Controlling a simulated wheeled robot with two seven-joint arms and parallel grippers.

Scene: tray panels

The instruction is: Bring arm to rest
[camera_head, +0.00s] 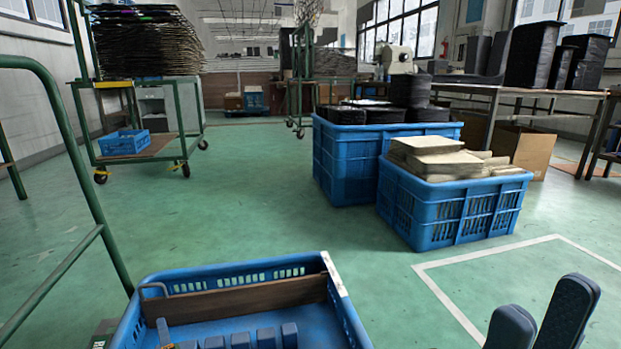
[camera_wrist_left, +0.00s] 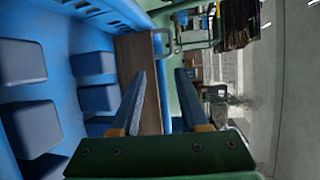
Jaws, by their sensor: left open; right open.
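In the head view only a fingertip (camera_head: 163,331) seems to show, at the bottom edge over the blue tray. My right gripper (camera_head: 541,296) is open and empty at the bottom right of the head view. The blue tray (camera_head: 236,268) lies at the bottom, with a brown board (camera_head: 235,301) along its far inner side. Several blue blocks (camera_head: 265,338) stand in it; they also show in the left wrist view (camera_wrist_left: 93,63).
A blue crate of tan pieces (camera_head: 447,211) and another with black pieces (camera_head: 347,166) stand on the green floor beyond. A green cart (camera_head: 137,157) is at the far left, and a green rail (camera_head: 72,165) rises near the tray. The middle floor is clear.

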